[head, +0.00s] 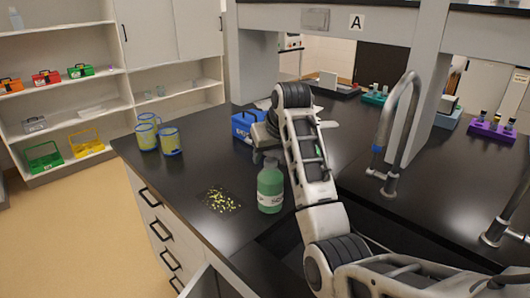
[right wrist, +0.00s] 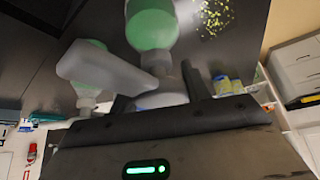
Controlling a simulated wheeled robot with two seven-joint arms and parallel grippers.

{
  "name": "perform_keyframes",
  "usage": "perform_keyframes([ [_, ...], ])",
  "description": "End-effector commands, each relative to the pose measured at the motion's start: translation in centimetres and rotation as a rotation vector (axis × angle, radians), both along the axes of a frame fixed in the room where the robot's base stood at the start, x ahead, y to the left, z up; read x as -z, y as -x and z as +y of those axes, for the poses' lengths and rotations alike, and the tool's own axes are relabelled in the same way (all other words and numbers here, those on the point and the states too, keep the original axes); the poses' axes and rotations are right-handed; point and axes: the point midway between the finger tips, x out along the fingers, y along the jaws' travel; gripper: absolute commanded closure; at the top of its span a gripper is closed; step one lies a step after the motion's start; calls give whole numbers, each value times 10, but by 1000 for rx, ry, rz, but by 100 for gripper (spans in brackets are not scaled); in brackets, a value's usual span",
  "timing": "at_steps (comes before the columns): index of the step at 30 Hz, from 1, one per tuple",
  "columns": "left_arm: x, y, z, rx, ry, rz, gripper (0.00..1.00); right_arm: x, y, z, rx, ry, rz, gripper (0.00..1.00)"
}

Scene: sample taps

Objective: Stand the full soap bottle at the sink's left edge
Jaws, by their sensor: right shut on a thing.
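The green soap bottle (head: 270,188) with a pale label is upright over the black counter, left of the dark sink (head: 282,246). I cannot tell whether its base touches the counter. My right gripper (head: 265,138) comes down from above and is shut on the bottle's top. In the right wrist view, the green bottle (right wrist: 150,26) appears upside down, with its pale top between the fingers (right wrist: 157,92). My left gripper is out of view.
A patch of yellow-green bits (head: 220,200) lies left of the bottle. Several blue-and-yellow cups (head: 170,141) stand at the counter's left end. A blue box (head: 246,124) is behind the gripper. A tall grey tap (head: 392,135) rises right of my arm.

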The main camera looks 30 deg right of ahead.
Motion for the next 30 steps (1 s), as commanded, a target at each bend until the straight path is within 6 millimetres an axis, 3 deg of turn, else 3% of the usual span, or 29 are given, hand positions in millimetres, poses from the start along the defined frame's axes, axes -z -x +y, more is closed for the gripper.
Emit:
perform_keyframes([
  [9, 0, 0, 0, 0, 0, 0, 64, 0, -1, 0, 1, 1, -7, 100],
  [10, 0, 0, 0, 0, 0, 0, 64, 2, 0, 0, 0, 0, -2, 50],
  [12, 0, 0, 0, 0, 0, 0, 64, 1, 0, 0, 0, 0, -2, 31],
  [23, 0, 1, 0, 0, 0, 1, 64, -3, 0, 1, -1, 1, -4, 31],
  [30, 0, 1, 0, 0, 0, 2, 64, -39, 1, 14, -22, 2, -8, 31],
])
